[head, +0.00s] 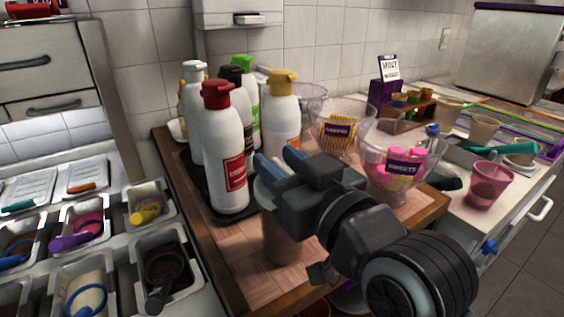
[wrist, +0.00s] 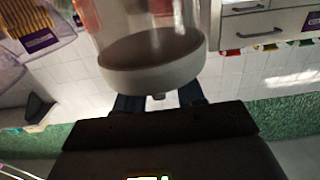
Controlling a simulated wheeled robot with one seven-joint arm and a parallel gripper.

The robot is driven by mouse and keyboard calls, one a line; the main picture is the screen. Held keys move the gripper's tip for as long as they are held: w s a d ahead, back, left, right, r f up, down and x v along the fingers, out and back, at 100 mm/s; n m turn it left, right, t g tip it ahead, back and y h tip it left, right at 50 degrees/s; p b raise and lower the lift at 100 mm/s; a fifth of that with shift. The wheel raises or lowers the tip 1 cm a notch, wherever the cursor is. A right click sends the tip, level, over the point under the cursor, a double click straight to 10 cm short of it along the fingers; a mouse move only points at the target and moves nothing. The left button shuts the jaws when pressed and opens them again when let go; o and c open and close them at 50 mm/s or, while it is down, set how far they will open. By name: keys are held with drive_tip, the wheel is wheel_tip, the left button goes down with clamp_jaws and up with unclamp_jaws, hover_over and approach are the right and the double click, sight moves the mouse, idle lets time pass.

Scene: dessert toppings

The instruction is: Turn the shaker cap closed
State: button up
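The shaker (head: 283,243) stands on the wooden board in the head view, a clear body with brown contents, its top partly hidden by my gripper. In the wrist view its pale cap (wrist: 155,82) is large and close, with a small tab (wrist: 158,96) at its edge. My gripper (head: 281,160) is at the top of the shaker with its two blue fingers apart. In the wrist view the fingers (wrist: 160,100) show on either side of the tab, their tips hidden by the cap. I cannot tell whether they touch it.
A red-capped bottle (head: 223,150) and several other bottles stand close at left on a dark tray. A sweets bowl (head: 397,180) and a wafer bowl (head: 338,122) are at right. Topping bins (head: 160,232) fill the left side. Bare board (head: 230,252) shows left of the shaker.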

clamp_jaws()
